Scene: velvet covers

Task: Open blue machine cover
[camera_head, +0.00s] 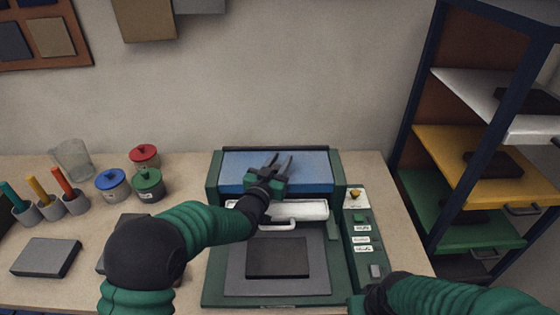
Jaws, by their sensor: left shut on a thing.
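The green machine (213,255) stands on the table in front of me. Its blue machine cover (315,172) is at the back of it, and a white bar with a handle (310,210) is just in front of the cover. My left gripper (280,158) is at the middle of the blue cover, its fingers pointing to the back. It is shut on the cover; the exact spot of the grip is hard to see. My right gripper (356,303) is at the bottom edge by the machine's front right corner, mostly hidden, so its jaws do not show.
A dark plate (278,258) lies on the machine's grey bed. A control panel (361,240) is at its right. Red, blue and green lidded pots (148,184), a glass (73,160), tool cups (50,211) and a grey block (46,257) stand left. A shelf rack (470,165) stands right.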

